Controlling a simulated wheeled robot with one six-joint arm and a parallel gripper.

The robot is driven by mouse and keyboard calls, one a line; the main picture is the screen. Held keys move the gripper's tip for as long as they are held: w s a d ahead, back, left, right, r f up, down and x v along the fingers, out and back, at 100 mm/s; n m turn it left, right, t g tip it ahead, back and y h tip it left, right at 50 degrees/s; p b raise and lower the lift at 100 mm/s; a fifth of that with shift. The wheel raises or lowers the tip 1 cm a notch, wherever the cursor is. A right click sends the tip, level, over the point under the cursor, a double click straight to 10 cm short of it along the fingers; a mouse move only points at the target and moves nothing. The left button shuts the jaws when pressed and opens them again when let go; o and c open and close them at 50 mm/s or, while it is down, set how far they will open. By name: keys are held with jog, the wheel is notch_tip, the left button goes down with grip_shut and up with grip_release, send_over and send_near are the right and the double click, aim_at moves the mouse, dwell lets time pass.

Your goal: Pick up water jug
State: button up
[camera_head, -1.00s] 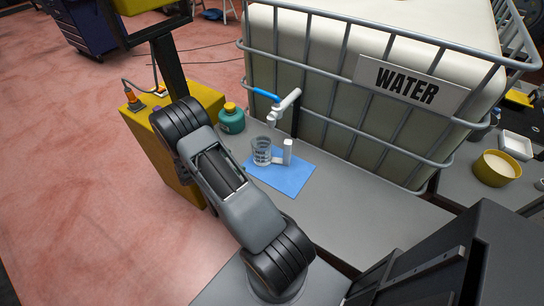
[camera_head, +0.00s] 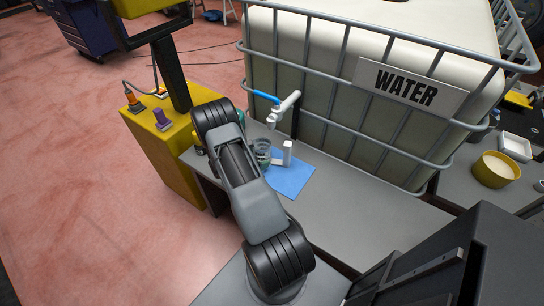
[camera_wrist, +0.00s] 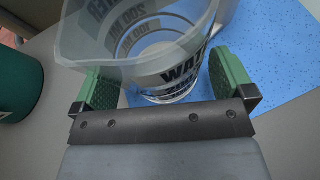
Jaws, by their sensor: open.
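The water jug (camera_head: 262,148) is a clear cup with a white upright handle, standing on a blue mat (camera_head: 291,181) on the grey bench. My arm hides its lower left part in the head view. In the wrist view the jug (camera_wrist: 160,62) shows dark lettering, with its wide rim toward the camera. My gripper (camera_wrist: 162,82) is open, with one green finger pad on each side of the jug. I cannot tell whether the pads touch it.
A white tap with a blue lever (camera_head: 284,109) sticks out from the caged water tank (camera_head: 335,45) above the jug. A green bottle (camera_wrist: 18,78) stands left of my gripper. A yellow cabinet (camera_head: 168,160) is at the left. Bare bench lies right of the mat.

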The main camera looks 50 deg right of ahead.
jog(key=shift+s+d+f, duration=0.1)
jog(key=shift+d+f, duration=0.1)
jog(key=shift+d, duration=0.15)
jog(key=c, duration=1)
jog(key=shift+c, duration=0.2)
jog(key=shift+r, duration=0.15)
